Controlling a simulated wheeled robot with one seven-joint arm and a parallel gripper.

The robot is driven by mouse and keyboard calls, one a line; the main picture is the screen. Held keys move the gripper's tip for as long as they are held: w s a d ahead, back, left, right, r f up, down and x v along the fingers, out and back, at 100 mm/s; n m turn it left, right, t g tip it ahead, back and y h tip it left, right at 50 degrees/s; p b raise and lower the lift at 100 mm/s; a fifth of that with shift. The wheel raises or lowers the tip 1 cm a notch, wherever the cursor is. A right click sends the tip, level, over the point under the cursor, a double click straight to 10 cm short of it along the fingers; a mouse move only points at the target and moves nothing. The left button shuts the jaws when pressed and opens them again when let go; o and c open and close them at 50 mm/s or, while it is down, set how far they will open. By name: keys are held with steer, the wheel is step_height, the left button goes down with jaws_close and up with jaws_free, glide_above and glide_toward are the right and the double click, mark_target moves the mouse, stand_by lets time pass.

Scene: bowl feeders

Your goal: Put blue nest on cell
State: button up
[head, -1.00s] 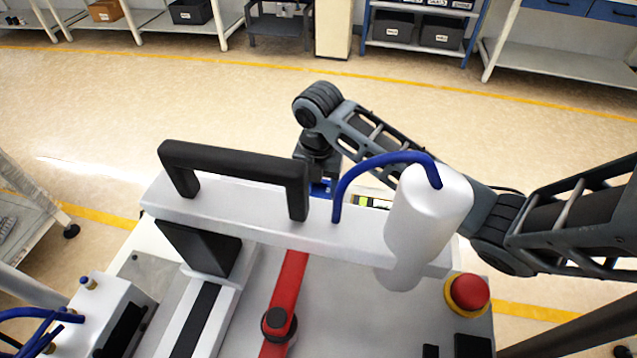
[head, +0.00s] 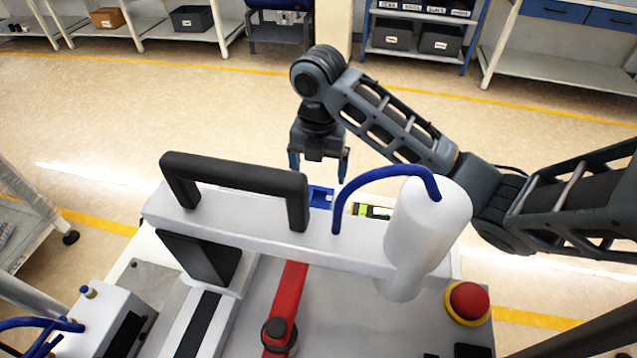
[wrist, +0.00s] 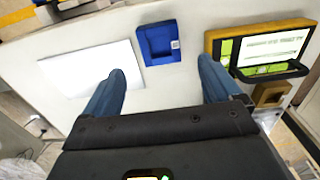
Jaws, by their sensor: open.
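The blue nest (wrist: 159,43) is a small blue block with a square recess and a white label. It sits on the pale surface of the cell (wrist: 110,25) in the wrist view. In the head view the blue nest (head: 320,197) shows partly behind the white crossbar of the machine. My gripper (head: 318,172) is open and empty above the nest, with its blue-tipped fingers pointing down. In the wrist view my gripper (wrist: 160,85) has its fingers spread wide, with the nest beyond and between them, apart from both.
A yellow-framed screen panel (wrist: 210,47) lies to the right of the nest, and a white sheet or plate (wrist: 92,68) to its left. The crossbar with a black handle (head: 235,175) and a white cylinder (head: 425,230) stand in front. A red button (head: 468,300) is at right.

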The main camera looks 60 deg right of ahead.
step_height(320, 180, up, 5)
steer(key=shift+f+p, duration=0.2)
steer(key=shift+p, duration=0.25)
stand_by(2.0)
